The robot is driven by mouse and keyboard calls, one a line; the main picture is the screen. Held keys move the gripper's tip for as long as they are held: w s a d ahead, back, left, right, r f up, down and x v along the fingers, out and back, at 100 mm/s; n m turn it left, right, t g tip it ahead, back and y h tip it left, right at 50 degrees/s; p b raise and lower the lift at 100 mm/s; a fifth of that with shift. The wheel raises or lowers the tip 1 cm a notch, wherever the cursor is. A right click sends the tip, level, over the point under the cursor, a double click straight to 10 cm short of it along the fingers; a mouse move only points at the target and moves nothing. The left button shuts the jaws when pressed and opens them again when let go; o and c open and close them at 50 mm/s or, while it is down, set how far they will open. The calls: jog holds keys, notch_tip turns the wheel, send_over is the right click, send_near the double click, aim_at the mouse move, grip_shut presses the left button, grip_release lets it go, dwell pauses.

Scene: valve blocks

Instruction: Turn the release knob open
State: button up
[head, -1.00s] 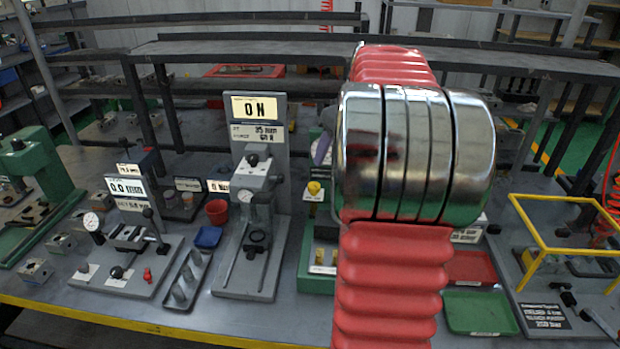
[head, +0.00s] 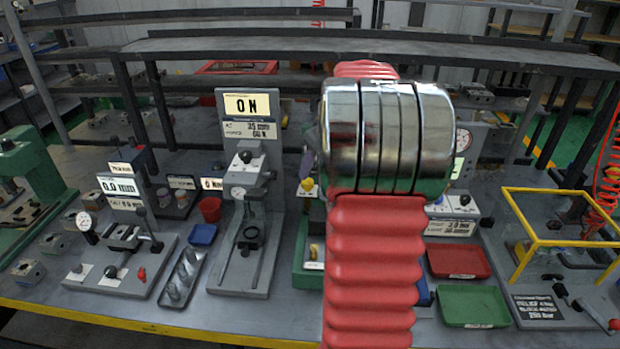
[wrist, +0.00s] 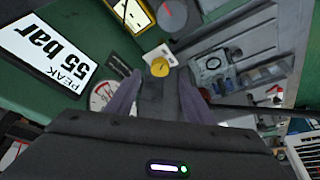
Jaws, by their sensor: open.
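A yellow knob (wrist: 160,67) on a white label shows in the wrist view, just ahead of my fingertips and roughly centred between them. No label I can read names it as the release knob. My gripper (wrist: 158,82) is open, with its two purple fingers spread and nothing held. A yellow knob also shows in the head view (head: 307,185), on the green station just left of my arm. A purple finger shows just above it there. My red and chrome arm hides most of that station. I cannot tell whether the fingers touch the knob.
In the wrist view a "PEAK 55 bar" sign (wrist: 45,52) lies on the green panel. In the head view an "ON" press stand (head: 247,230) is left of my arm. Red (head: 458,261) and green (head: 474,306) trays and a yellow frame (head: 510,215) stand to the right.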

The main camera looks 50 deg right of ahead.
aim_at(308, 181)
jog(key=x, duration=0.6)
jog(key=shift+c, duration=0.6)
jog(key=c, duration=0.9)
